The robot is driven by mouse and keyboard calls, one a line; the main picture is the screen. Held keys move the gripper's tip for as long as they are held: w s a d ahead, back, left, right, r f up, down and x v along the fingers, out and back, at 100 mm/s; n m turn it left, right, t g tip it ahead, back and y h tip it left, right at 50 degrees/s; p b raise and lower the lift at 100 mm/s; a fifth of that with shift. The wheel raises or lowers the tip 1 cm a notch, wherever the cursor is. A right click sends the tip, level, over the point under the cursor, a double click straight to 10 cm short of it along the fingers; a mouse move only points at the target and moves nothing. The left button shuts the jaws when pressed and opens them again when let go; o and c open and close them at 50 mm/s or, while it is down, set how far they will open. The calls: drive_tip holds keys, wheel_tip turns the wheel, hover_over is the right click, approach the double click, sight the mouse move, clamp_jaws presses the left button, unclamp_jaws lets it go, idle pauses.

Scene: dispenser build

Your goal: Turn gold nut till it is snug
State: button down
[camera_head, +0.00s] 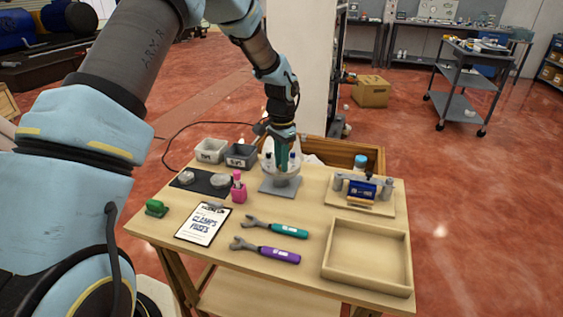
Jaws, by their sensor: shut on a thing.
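My gripper (282,158) points down over a pale round fixture on a grey square plate (279,186) at the table's back middle. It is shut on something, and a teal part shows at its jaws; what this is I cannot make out. Small white and blue upright pieces stand on both sides of the jaws. The gold nut cannot be made out, so its seating is hidden. A teal-handled wrench (289,231) and a purple-handled wrench (279,255) lie on the table in front.
An empty wooden tray (338,277) is at the front right, with a blue and grey clamp device (364,187) behind it. Bins (241,155), a pink bottle (238,190), a clipboard (204,223) and a green piece (156,208) occupy the left side.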

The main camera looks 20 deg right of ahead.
idle(0.3)
drive_tip(key=c, duration=0.8)
unclamp_jaws()
wheel_tip(320, 180, up, 11)
drive_tip(key=shift+f+b, duration=0.1)
drive_tip(key=shift+b, duration=1.15)
drive_tip(key=a+n, duration=0.7)
drive_tip(key=a, duration=1.6)
drive_tip(key=s+a+n, duration=0.2)
drive_tip(key=s+a, duration=0.1)
drive_tip(key=a, duration=0.1)
drive_tip(key=s+a+n+t, duration=0.1)
drive_tip(key=s+a+n, duration=0.1)
drive_tip(key=s+a, duration=0.2)
drive_tip(key=s+a+n, duration=0.3)
drive_tip(key=a, duration=0.3)
drive_tip(key=shift+s+a+f+t, duration=0.25)
drive_tip(key=shift+s+f+t, duration=0.05)
drive_tip(key=shift+s, duration=0.1)
